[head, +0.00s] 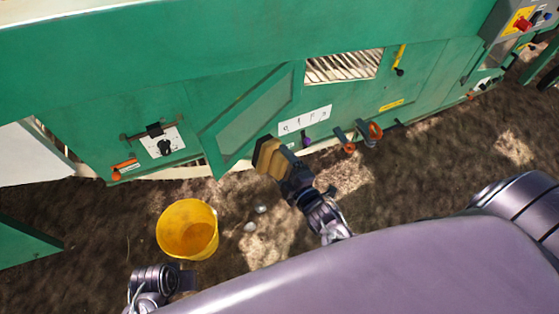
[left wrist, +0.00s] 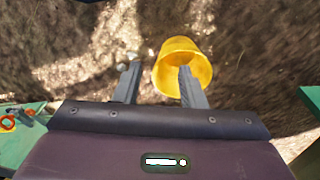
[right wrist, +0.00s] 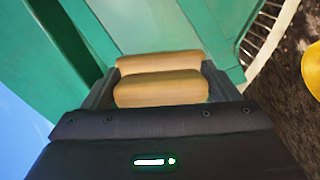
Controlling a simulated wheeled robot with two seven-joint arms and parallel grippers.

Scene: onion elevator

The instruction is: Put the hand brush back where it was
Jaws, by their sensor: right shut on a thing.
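The hand brush (head: 268,156) has a tan wooden body with a dark part on its edge in the head view. My right gripper (head: 285,172) is shut on it and holds it up in front of the green machine, by the lower end of a tilted panel. In the right wrist view the brush (right wrist: 160,88) shows as two tan wooden pieces between the fingers; its bristles cannot be made out there. My left gripper (left wrist: 160,88) is open and empty above the ground, near the yellow bucket. In the head view its fingers (head: 188,280) show at the lower left.
The green machine (head: 230,60) spans the back, with a tilted panel (head: 250,110), a slatted opening (head: 343,66) and orange-ringed clamps (head: 375,130). A yellow bucket (head: 187,203) stands on the brown ground. Small pale round things (head: 250,227) lie beside it. A control box (head: 520,20) is top right.

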